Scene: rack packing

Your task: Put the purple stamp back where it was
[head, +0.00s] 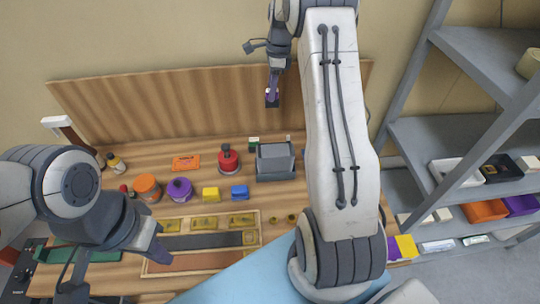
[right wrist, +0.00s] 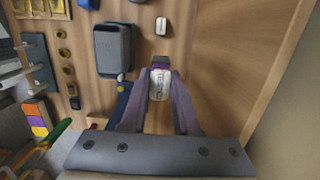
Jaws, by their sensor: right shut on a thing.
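My right gripper (head: 272,92) is raised in front of the wooden back panel, above the rear of the table. It is shut on a small purple and dark thing, which I take to be the purple stamp (head: 271,101). In the right wrist view the stamp (right wrist: 160,83) sits between the two fingertips, with a pale printed face and a purple edge. The fingers hide its sides. My left gripper (head: 115,274) is low at the front left, fingers spread, with nothing seen between them.
On the table (head: 225,222) stand a grey bin (head: 275,162), a red-handled object (head: 228,158), a purple round container (head: 179,189), an orange one (head: 147,187), yellow and blue blocks and a wooden tray (head: 259,225). Grey shelves (head: 440,135) stand at right.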

